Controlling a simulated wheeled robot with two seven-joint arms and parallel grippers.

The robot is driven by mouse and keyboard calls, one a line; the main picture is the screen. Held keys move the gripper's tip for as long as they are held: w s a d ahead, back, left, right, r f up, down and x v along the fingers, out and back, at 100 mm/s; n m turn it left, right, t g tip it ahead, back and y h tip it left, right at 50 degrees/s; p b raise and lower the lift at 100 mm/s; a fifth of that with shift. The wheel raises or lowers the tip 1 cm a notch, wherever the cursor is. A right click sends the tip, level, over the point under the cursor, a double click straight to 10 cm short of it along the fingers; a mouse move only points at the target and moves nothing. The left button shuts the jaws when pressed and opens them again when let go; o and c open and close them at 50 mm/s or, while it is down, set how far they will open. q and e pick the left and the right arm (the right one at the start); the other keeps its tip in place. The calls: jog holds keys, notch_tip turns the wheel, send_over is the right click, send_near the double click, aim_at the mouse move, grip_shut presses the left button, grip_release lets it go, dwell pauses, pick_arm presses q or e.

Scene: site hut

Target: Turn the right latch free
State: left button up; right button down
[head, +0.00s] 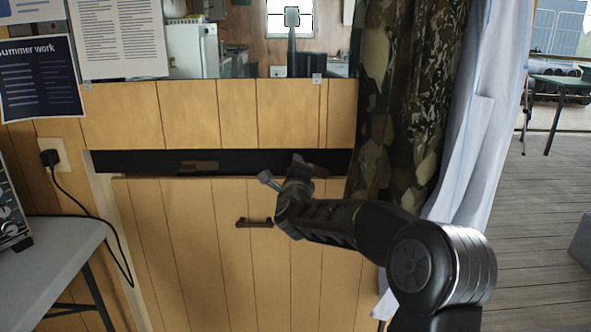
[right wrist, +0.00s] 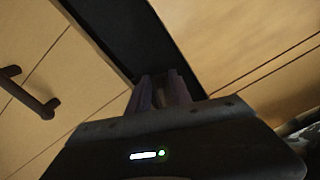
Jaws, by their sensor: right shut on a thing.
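A wooden plank panel (head: 190,240) with a dark brown bar handle (head: 254,222) fills the lower wall below a dark horizontal strip (head: 130,162). The left latch (head: 200,167), a small brown bar, lies level in the strip. The right latch (head: 318,170) is at the strip's right part, mostly hidden by my right gripper (head: 300,163). In the right wrist view my right gripper (right wrist: 165,88) is shut on the latch over the dark strip; the latch's exact angle cannot be told. The handle also shows there (right wrist: 30,92). My left gripper is not in view.
A camouflage curtain (head: 400,90) and a white cloth (head: 470,130) hang close right of my right arm. A grey table (head: 50,255) with a device (head: 10,215) stands at the left, near a plugged-in cord (head: 100,220). Open floor (head: 540,190) lies at the right.

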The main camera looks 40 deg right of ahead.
jog(key=shift+f+n, duration=0.25)
jog(key=shift+n, duration=0.9)
jog(key=shift+f+n, duration=0.2)
jog(key=shift+n, duration=0.95)
jog(key=c, duration=1.5)
grip_release()
jog(key=shift+a, duration=0.15)
jog(key=v, duration=0.7)
jog(key=shift+s+a, duration=0.15)
jog(key=shift+s, duration=0.15)
